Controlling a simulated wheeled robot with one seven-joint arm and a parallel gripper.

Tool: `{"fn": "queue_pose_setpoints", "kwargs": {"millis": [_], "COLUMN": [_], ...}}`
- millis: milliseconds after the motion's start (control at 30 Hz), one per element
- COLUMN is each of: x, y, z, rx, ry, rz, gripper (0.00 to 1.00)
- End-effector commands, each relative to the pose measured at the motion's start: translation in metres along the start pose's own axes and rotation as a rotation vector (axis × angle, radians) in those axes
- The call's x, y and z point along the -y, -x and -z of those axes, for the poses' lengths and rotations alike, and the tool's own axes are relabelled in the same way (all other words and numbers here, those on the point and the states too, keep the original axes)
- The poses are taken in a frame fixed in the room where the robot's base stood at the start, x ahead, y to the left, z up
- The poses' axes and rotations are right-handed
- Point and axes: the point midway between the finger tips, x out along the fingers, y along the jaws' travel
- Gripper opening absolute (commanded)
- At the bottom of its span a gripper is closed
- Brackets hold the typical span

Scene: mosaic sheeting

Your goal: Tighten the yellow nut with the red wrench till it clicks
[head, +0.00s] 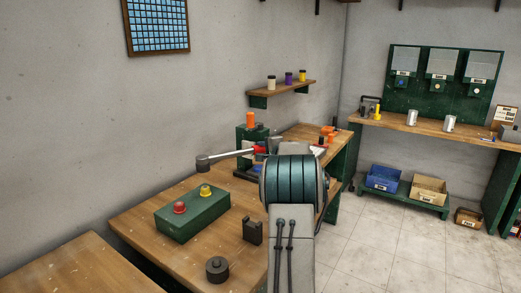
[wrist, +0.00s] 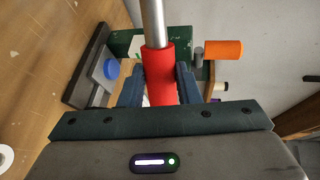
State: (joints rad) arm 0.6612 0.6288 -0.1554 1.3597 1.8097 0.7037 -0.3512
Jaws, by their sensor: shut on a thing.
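The red wrench (head: 231,155) has a red grip and a long metal shaft that reaches left to a dark round head. My gripper (wrist: 160,84) is shut on the red grip (wrist: 160,66), one blue finger on each side. In the head view my arm hides most of the gripper. The yellow nut (head: 205,190) sits on top of a green block (head: 192,218) on the workbench. The wrench head is up and apart from the nut, appearing just above it in the head view. The nut is not recognisable in the wrist view.
A red nut-like piece (head: 179,208) is on the same block, nearer the front. A black bracket (head: 252,232) and a dark cylinder (head: 217,269) stand on the bench (head: 140,222). A green fixture with an orange top (head: 250,121) stands behind the wrench.

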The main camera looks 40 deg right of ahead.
Motion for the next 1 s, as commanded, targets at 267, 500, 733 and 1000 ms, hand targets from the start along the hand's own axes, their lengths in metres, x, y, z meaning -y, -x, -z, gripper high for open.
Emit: {"fn": "queue_pose_setpoints", "kwargs": {"millis": [267, 500, 733, 1000], "x": [0.003, -0.006, -0.024, -0.043], "y": [0.001, 0.000, -0.004, -0.009], "z": [0.000, 0.000, 0.000, 0.001], "rx": [0.000, 0.003, 0.003, 0.004], "ry": [-0.003, -0.006, -0.006, -0.005], "rz": [0.007, 0.009, 0.009, 0.008], "gripper": [0.00, 0.00, 0.00, 0.00]}}
